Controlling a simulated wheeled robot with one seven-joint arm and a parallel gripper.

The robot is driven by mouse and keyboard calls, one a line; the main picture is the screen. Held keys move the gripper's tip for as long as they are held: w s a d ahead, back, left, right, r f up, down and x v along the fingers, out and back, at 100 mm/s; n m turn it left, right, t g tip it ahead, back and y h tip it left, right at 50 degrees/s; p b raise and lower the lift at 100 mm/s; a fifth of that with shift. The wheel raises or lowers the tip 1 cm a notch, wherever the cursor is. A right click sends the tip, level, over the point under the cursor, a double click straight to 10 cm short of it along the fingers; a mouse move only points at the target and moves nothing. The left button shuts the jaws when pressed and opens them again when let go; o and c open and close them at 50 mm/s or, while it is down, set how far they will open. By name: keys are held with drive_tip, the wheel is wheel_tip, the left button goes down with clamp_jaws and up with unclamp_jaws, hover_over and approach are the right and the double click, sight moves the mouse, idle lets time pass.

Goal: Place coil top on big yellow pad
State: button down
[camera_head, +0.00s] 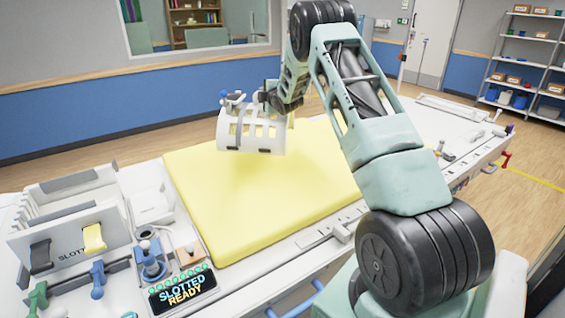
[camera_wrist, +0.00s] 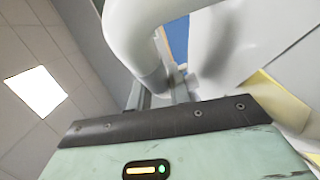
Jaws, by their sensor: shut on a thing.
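The coil top (camera_head: 252,133) is a white, slotted, curved shell with a blue knob on top. It hangs above the far left part of the big yellow pad (camera_head: 230,205) in the head view, with a gap beneath it. My gripper (camera_head: 270,100) is shut on the coil top at its upper right side; the fingertips are mostly hidden there. In the wrist view, white curved parts of the coil top (camera_wrist: 240,50) fill the upper right, close to the gripper fingers (camera_wrist: 165,92). The pad's upper surface is bare.
A white slotted rack (camera_head: 70,215) stands left of the pad. A rail (camera_head: 335,232) runs along the table's near edge. Shelves (camera_head: 525,60) stand far right.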

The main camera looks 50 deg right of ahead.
drive_tip(key=d, duration=0.1)
drive_tip(key=s+d, duration=0.1)
drive_tip(key=shift+s+d+h, duration=0.1)
drive_tip(key=shift+d+h, duration=0.2)
wheel_tip(320, 180, down, 10)
drive_tip(key=p, duration=0.4)
drive_tip(key=shift+d, duration=0.15)
drive_tip(key=c, duration=1.3)
unclamp_jaws()
drive_tip(key=shift+s+f, duration=0.15)
drive_tip(key=shift+f, duration=0.05)
drive_tip(key=shift+r, duration=0.1)
